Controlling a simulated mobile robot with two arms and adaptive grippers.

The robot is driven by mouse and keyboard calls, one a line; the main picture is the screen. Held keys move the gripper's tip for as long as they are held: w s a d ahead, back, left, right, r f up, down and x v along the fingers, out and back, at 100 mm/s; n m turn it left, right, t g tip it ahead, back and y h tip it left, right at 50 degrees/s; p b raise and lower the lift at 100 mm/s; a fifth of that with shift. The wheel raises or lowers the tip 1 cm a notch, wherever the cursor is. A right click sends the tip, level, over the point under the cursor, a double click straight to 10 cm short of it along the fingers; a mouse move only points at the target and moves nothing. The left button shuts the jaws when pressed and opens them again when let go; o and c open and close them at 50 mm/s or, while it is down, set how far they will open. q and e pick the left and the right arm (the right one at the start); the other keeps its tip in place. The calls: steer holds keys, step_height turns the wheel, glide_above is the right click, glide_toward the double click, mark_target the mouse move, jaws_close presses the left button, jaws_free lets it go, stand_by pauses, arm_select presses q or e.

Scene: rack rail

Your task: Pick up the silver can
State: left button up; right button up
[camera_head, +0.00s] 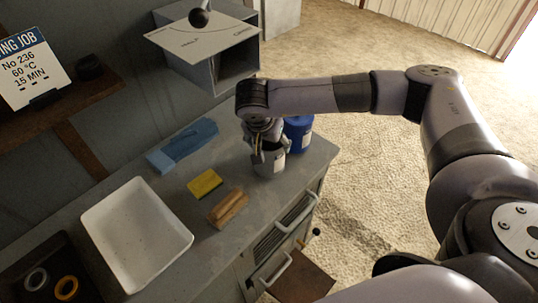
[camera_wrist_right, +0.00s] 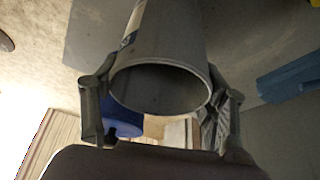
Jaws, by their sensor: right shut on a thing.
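The silver can (camera_head: 269,162) stands at the far right end of the grey counter, with a pale label on its side. My right gripper (camera_head: 264,148) reaches it from above and is shut on it. In the right wrist view the can (camera_wrist_right: 165,45) lies between the two fingers (camera_wrist_right: 160,112), with its round rim facing the camera. I cannot tell whether the can's base touches the counter. My left gripper is in neither view.
A blue can (camera_head: 298,132) stands right behind the silver can.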

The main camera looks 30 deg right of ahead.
steer(key=c, duration=0.7)
steer(key=shift+c, duration=0.2)
